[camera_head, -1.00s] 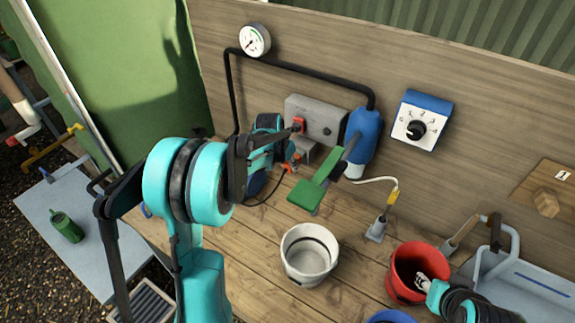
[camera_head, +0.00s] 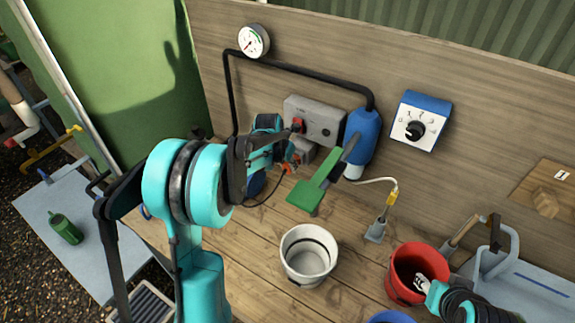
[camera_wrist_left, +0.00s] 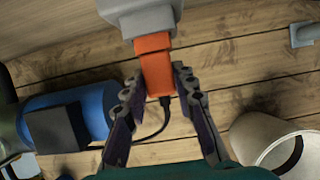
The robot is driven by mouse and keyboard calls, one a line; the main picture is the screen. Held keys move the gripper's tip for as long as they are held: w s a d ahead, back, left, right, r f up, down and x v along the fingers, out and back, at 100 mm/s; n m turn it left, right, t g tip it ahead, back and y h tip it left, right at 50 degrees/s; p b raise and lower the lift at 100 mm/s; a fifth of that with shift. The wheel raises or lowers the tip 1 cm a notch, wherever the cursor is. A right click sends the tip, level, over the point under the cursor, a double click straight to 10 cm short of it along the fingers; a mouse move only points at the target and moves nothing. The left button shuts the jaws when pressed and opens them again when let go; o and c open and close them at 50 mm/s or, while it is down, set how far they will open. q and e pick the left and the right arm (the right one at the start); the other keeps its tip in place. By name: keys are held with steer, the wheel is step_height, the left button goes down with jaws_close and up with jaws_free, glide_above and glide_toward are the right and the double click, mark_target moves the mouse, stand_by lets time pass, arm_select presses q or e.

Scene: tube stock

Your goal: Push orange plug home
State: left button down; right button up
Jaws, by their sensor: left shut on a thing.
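The orange plug (camera_wrist_left: 157,73) is between the fingers of my left gripper (camera_wrist_left: 160,88) in the left wrist view, and the gripper is shut on it. Its front end meets the grey socket (camera_wrist_left: 140,18); I cannot tell how deep it sits. A dark cable trails from its back end. In the head view my left gripper (camera_head: 288,152) is at the lower part of the grey box (camera_head: 314,120) on the wall and partly hides the plug. My right gripper (camera_head: 424,283) is at the red bucket; its fingers are too small to read.
A blue cylinder (camera_head: 363,142) and a green paddle-shaped piece (camera_head: 314,190) are close right of the left gripper. A white bucket (camera_head: 308,256) stands in front, with a red bucket (camera_head: 417,272) further right.

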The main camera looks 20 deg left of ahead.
arm_select(q)
steer(key=shift+w, duration=0.4)
stand_by(0.6)
steer(key=c, duration=1.1)
jaws_free()
steer(key=shift+c, duration=0.2)
steer(key=v, duration=1.2)
steer(key=shift+f, duration=0.1)
